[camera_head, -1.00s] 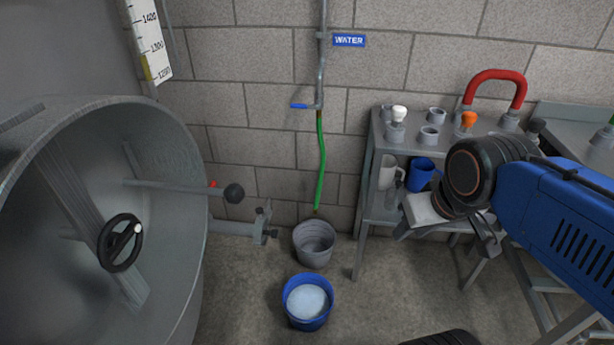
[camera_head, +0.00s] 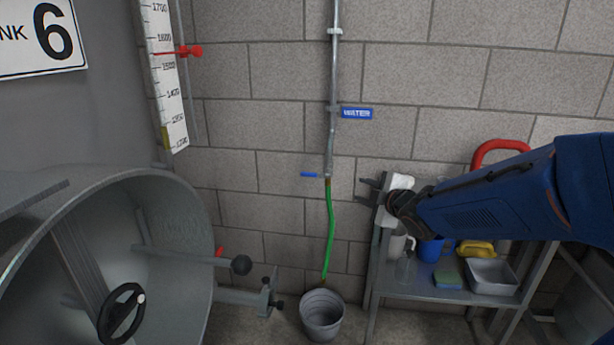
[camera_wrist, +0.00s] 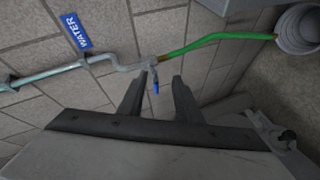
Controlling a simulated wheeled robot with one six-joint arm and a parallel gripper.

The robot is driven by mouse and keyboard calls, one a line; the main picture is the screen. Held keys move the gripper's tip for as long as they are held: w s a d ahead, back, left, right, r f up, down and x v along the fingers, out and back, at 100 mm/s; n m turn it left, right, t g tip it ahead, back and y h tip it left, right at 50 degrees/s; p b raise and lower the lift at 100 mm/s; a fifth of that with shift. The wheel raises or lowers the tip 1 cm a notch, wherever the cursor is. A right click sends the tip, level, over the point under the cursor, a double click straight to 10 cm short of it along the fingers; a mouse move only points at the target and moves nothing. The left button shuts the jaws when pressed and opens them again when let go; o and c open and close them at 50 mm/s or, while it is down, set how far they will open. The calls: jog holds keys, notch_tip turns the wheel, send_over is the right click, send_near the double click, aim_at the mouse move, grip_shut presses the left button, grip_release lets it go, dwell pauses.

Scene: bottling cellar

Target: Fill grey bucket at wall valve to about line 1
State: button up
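The grey bucket (camera_head: 322,315) stands upright on the floor by the wall. The green hose (camera_head: 330,230) hangs from the wall pipe and ends at or just above the bucket's mouth. I cannot make out any water or level line in the bucket. The valve's blue handle (camera_head: 310,174) points left, crosswise to the pipe. My gripper (camera_head: 364,190) is open and empty, to the right of the valve. In the wrist view the blue handle (camera_wrist: 156,88) appears between the two spread fingers (camera_wrist: 158,78), beyond them; contact is not visible. The bucket (camera_wrist: 298,28) shows at the upper right there.
A blue WATER sign (camera_head: 357,113) is above the valve. The metal shelf (camera_head: 440,292) at right holds a blue mug (camera_head: 431,250), a sponge (camera_head: 448,273) and a metal tray (camera_head: 492,277). The large open tank hatch (camera_head: 185,200) with lever and handwheel (camera_head: 121,313) fills the left.

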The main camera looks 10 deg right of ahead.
aim_at(309, 176)
jog(key=w+a+f+n+y, duration=0.1)
jog(key=w+a+n, duration=0.1)
jog(key=w+a, duration=0.2)
jog(key=w+a+f+n+y, duration=0.1)
jog(key=w+a+n+y, duration=0.1)
jog(key=w+a, duration=0.3)
jog(key=w+a+f+n+y, duration=0.1)
jog(key=w+a, duration=0.3)
jog(key=w, duration=0.5)
jog(key=shift+w+a+n+y, duration=0.35)
jog(key=shift+n+y, duration=0.05)
grip_shut()
